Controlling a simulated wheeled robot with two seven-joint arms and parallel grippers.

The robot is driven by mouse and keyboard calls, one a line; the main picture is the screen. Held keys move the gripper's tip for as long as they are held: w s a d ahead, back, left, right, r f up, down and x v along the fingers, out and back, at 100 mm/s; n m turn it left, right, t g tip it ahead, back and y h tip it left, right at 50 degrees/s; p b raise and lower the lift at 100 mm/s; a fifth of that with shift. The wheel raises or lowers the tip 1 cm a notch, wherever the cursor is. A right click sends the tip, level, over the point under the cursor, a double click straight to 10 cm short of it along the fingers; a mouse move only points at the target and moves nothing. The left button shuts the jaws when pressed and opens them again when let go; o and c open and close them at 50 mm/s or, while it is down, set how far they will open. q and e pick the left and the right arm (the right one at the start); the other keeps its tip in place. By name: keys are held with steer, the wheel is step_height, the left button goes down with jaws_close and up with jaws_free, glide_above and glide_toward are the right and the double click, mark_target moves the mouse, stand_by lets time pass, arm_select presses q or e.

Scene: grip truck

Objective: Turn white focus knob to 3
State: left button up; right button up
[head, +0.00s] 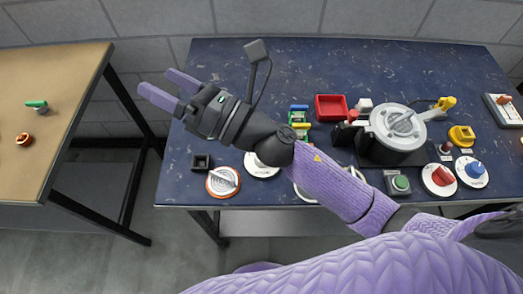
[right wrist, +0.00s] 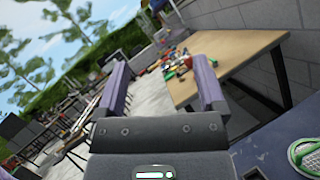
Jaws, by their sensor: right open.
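My right gripper (head: 157,82) is open and empty, above the left edge of the dark blue table. In the right wrist view the two purple fingers (right wrist: 162,75) stand wide apart with nothing between them. A dial with a white bar-shaped knob (head: 223,181) on an orange ring sits at the table's front left. A white round dial (head: 262,168) just right of it is partly hidden by my right arm. I cannot read any scale, nor tell which of these is the focus knob. My left gripper is not in view.
The blue table (head: 330,62) also holds a small black box (head: 202,162), a red tray (head: 331,108), a grey machine (head: 402,122), a red knob (head: 440,176) and a blue knob (head: 474,170). A wooden table (head: 60,75) stands left, across a gap. The blue table's back left is clear.

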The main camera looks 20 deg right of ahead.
steer(key=s+a+f+n+g+h, duration=0.2)
steer(key=s+f+n+g, duration=0.15)
steer(key=n+g, duration=0.65)
steer(key=s+a+f+n+g+h, duration=0.15)
steer(key=f+n+g, duration=0.35)
steer(key=n, duration=1)
steer(key=w+d+f+n+t+h, duration=0.1)
steer(key=w+d+f+n+h, duration=0.2)
steer(key=d+h, duration=0.45)
steer(key=w+d+f+n+h, duration=0.2)
steer(key=d+f+n+h, duration=0.3)
steer(key=d, duration=0.4)
steer(key=shift+h, duration=0.7)
step_height(320, 180, down, 7)
steer(key=b, duration=0.2)
steer(key=shift+s+b, duration=0.15)
steer(key=shift+b, duration=0.15)
steer(key=shift+f, duration=0.35)
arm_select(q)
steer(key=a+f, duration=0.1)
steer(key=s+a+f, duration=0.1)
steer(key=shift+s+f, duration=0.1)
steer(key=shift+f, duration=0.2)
